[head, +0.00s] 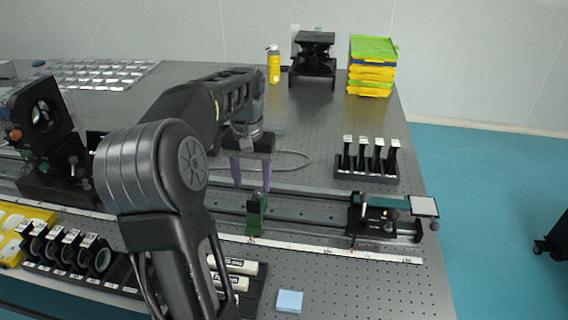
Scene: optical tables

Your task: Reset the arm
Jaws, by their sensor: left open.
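My left arm comes in from the lower left and bends over the optical table (345,275). My left gripper (252,186) points down above the optical rail (305,212), with its two purple fingers apart and nothing between them. A small green holder (257,213) stands on the rail just below and in front of the fingers. From this view I cannot tell the exact gap between the fingertips and the holder. My right gripper is not in view. My left arm hides part of the rail and the table's left middle.
A black stage with a white plate (424,207) sits at the rail's right end. A rack of posts (367,167) stands behind it. A blue block (289,301) lies in front.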

